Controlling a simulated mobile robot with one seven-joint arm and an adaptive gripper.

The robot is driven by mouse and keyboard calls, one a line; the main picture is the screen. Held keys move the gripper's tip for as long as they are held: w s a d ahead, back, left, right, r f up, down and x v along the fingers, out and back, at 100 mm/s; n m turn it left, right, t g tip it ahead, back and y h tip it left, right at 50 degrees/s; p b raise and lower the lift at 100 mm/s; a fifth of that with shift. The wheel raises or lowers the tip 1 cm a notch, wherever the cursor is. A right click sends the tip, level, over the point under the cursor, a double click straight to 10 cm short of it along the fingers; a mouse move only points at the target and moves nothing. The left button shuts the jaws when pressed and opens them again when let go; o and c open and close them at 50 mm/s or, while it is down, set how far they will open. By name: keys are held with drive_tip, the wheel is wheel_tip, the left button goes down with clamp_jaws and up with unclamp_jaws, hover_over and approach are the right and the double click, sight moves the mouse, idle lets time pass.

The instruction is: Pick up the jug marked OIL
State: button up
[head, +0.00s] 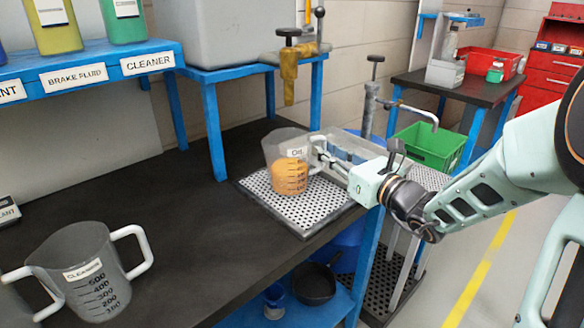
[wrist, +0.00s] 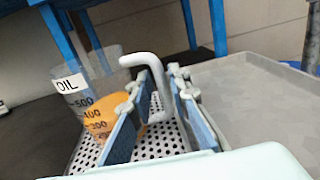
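The jug marked OIL (head: 288,160) is clear with orange liquid in it and stands upright on a perforated metal tray (head: 262,192). In the wrist view the jug (wrist: 90,110) is at the left, with its white handle (wrist: 152,62) toward me. My gripper (head: 326,152) is at the jug's right side, by the handle. In the wrist view my gripper (wrist: 162,82) has its two blue-padded fingers apart, with the handle between them and a gap visible. I cannot tell whether either finger touches the handle. In the head view the fingers partly hide the handle.
A brass tap (head: 289,70) hangs above the tray. A jug marked CLEANER (head: 92,270) stands on the dark bench at front left. A blue shelf (head: 100,72) holds bottles. A grey tray (head: 352,146) and a green crate (head: 428,148) lie behind my gripper.

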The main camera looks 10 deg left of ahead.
drive_tip(key=shift+x, duration=0.8)
drive_tip(key=shift+d, duration=0.1)
drive_tip(key=shift+c, duration=0.5)
clamp_jaws()
drive_tip(key=shift+r, duration=0.2)
